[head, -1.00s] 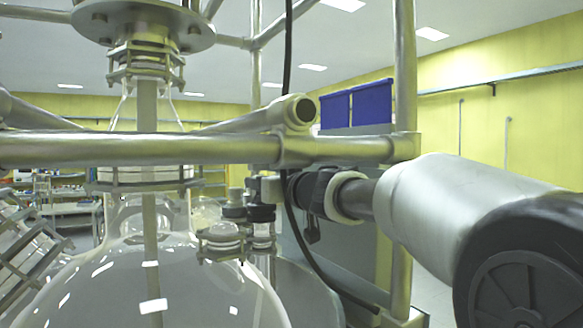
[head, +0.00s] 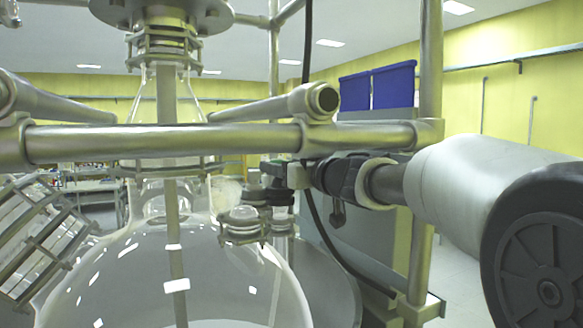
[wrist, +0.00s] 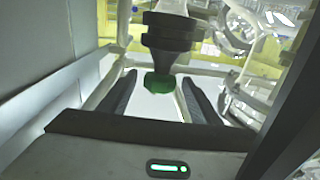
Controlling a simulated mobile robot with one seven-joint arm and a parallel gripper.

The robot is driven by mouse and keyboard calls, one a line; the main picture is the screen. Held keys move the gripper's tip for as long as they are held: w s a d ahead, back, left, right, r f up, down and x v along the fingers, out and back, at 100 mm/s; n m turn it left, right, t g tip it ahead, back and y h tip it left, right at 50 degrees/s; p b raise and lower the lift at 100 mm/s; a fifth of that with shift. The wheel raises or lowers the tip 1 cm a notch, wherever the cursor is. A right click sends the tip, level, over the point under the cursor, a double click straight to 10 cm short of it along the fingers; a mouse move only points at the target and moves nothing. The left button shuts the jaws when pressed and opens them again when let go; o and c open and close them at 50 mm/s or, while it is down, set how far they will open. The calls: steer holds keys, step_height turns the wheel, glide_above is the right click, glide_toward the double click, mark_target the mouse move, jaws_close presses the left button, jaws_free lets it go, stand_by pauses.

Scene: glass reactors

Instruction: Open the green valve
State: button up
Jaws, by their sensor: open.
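The green valve (wrist: 160,84) is a small green knob below a black collar (wrist: 170,32) in the wrist view. My gripper (wrist: 158,76) is open, with one dark finger on each side of the knob. The knob lies between the fingers near their tips; I cannot tell whether either finger touches it. In the head view my gripper (head: 298,174) is small, beyond the metal rail, beside dark fittings (head: 277,196) at the glass vessel. The green knob cannot be made out clearly there.
A large round glass vessel (head: 215,290) fills the lower left. A horizontal metal rail (head: 220,138) crosses in front, and an upright post (head: 430,70) stands right of the gripper. A dark cable (head: 318,222) hangs close by. Blue bins (head: 393,86) stand behind.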

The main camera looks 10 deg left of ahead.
steer(key=v, duration=1.2)
steer(key=shift+w, duration=0.1)
